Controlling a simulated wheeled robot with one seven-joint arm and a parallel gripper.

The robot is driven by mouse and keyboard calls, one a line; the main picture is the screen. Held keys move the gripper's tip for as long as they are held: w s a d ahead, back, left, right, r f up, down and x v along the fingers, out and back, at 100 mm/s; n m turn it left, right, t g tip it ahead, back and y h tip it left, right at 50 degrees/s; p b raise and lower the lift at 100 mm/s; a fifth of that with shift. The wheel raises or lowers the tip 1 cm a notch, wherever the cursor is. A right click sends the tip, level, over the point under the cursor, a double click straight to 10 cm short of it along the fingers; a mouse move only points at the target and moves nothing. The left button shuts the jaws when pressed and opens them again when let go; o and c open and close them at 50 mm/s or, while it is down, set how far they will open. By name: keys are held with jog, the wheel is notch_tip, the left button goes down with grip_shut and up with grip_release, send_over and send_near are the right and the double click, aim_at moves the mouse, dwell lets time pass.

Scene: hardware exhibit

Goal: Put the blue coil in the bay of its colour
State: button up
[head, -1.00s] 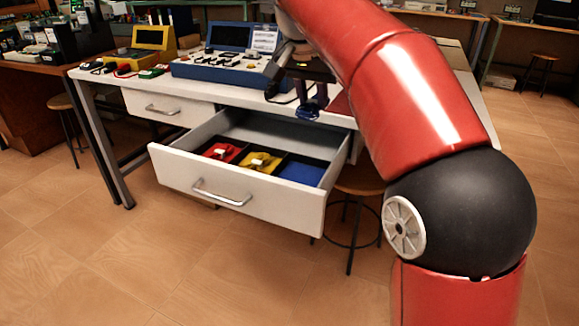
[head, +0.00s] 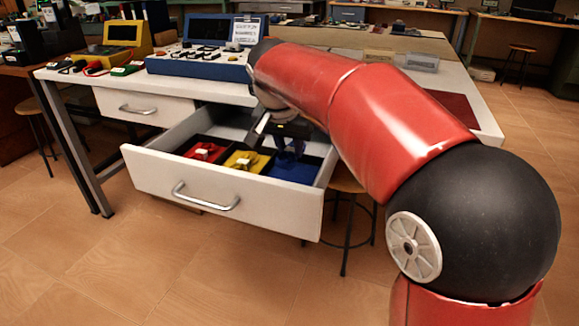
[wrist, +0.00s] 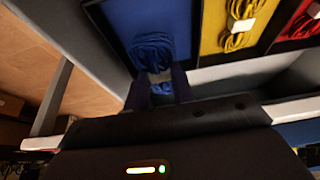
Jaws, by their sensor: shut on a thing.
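The blue coil (wrist: 153,48) shows in the wrist view between and beyond my gripper's fingers. My gripper (wrist: 158,84) is shut on it. The blue bay (wrist: 120,20) lies behind the coil in the wrist view. In the head view my gripper (head: 288,152) points down at the blue bay (head: 303,172), the right compartment of the open drawer (head: 160,178). The arm and fingers mostly hide the coil there. I cannot tell whether the coil touches the bay floor.
The yellow bay (head: 247,160) and red bay (head: 203,151) each hold a coil of their own colour. The worktop (head: 215,90) overhangs behind the drawer and carries a blue instrument (head: 200,65). A stool (head: 345,182) stands under the table at right.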

jog(key=shift+f+b, duration=0.3)
jog(key=shift+f, duration=1.95)
jog(key=shift+f+b, duration=0.5)
jog(key=shift+f, duration=0.1)
jog(key=o, duration=1)
jog(key=shift+r, duration=0.2)
jog(key=p+v, duration=0.2)
jog(key=v, duration=1)
jog(key=shift+r, duration=0.4)
